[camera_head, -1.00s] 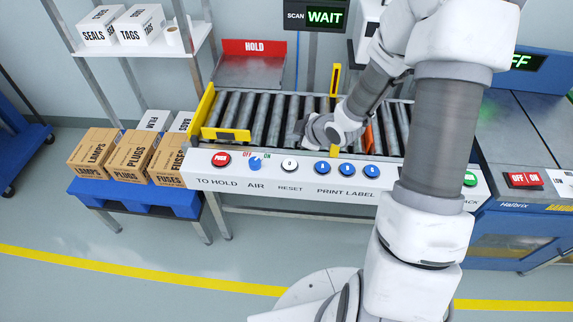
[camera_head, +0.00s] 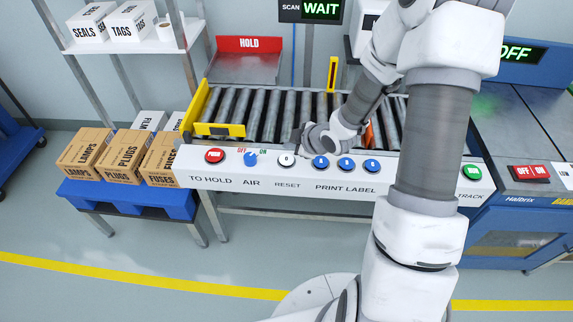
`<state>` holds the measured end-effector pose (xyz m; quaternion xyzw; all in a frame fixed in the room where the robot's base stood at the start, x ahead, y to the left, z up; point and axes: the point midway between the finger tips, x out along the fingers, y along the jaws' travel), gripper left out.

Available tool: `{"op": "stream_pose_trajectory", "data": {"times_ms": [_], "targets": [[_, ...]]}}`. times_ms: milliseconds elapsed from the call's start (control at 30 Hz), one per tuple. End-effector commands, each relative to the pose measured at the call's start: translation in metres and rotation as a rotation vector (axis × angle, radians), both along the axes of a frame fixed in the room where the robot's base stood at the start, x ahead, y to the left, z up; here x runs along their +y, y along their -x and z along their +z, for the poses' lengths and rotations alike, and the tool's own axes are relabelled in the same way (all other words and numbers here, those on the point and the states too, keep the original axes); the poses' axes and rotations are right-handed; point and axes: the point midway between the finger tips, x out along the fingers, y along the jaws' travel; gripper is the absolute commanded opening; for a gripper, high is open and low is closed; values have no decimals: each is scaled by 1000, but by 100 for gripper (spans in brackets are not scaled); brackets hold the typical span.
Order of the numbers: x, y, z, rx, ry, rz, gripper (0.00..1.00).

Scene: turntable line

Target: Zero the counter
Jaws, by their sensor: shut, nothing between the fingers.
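The white RESET button (camera_head: 287,160) sits on the sloped white front panel (camera_head: 232,181), between the AIR knob and the blue print buttons. My gripper (camera_head: 298,139) is shut and empty, just behind and above the RESET button in the picture. I see a small gap between them, but their exact distance in height is unclear. My arm covers part of the panel and rollers to the right. I cannot make out a counter readout.
Beside RESET are a red button (camera_head: 215,156), the blue AIR knob (camera_head: 250,159) and blue print buttons (camera_head: 345,164). Rollers (camera_head: 262,113) lie behind the panel. A green button (camera_head: 472,173) and the red OFF/ON switch (camera_head: 529,173) are at right. The SCAN display (camera_head: 320,9) reads WAIT.

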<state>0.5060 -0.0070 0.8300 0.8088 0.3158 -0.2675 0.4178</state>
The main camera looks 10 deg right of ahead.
Motion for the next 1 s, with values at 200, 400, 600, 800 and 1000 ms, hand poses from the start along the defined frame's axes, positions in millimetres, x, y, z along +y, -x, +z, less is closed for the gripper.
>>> {"op": "stream_pose_trajectory", "data": {"times_ms": [200, 400, 600, 800, 1000], "targets": [[0, 0, -28, -1, 0, -1, 0], [0, 0, -30, -1, 1, 0, 0], [0, 0, -30, 0, 1, 1, 0], [0, 0, -30, 0, 1, 1, 0], [0, 0, -30, 0, 1, 1, 0]]}}
